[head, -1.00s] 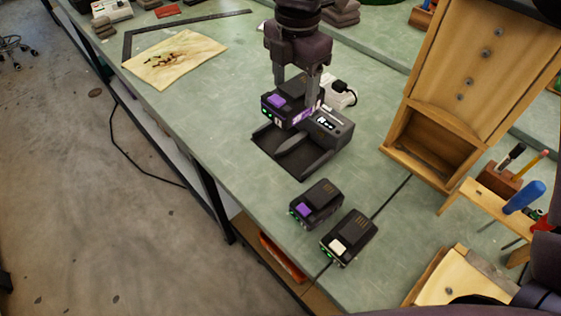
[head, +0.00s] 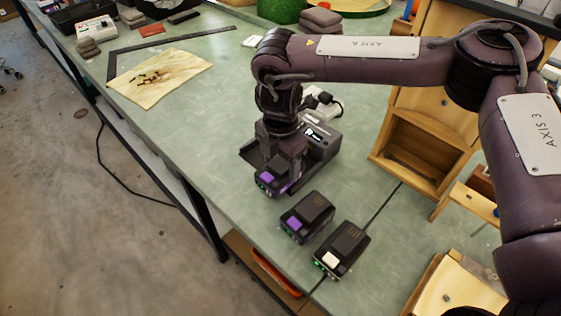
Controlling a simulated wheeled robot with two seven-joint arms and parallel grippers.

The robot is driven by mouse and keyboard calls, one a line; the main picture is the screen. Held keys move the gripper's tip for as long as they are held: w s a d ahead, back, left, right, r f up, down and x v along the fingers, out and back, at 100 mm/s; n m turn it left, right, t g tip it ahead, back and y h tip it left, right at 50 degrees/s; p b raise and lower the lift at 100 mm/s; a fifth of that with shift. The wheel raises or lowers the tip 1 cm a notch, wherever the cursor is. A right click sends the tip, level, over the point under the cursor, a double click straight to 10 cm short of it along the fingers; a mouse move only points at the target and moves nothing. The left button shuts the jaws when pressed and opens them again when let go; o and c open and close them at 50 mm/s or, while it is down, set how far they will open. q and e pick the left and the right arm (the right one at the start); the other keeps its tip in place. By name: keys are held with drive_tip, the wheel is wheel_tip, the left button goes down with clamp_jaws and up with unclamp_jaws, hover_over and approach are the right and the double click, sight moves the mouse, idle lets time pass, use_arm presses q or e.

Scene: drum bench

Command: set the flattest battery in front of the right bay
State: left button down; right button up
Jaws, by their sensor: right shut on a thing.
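My right gripper (head: 283,160) is shut on a dark battery (head: 272,182) with a purple button. It holds the battery low at the front of the dark charger (head: 322,140); I cannot tell whether the battery touches the bench. The arm and battery hide much of the charger's bays. A second battery with a purple button (head: 307,215) lies in front of the charger. A battery with a cream button (head: 342,248) lies beside it, to the right. Small green lights show on the batteries, too small to count. My left gripper is not in view.
A wooden cabinet (head: 425,135) stands right of the charger. A cloth (head: 160,78) with small bits on it and a metal square (head: 112,62) lie at the upper left. The bench left of the charger is clear.

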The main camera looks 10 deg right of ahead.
sight(280, 164)
drive_tip(key=shift+f, duration=0.45)
drive_tip(key=o, duration=1.4)
drive_tip(key=shift+f, duration=0.15)
drive_tip(key=shift+r, duration=0.6)
wheel_tip(280, 164, up, 11)
drive_tip(key=shift+r, duration=0.1)
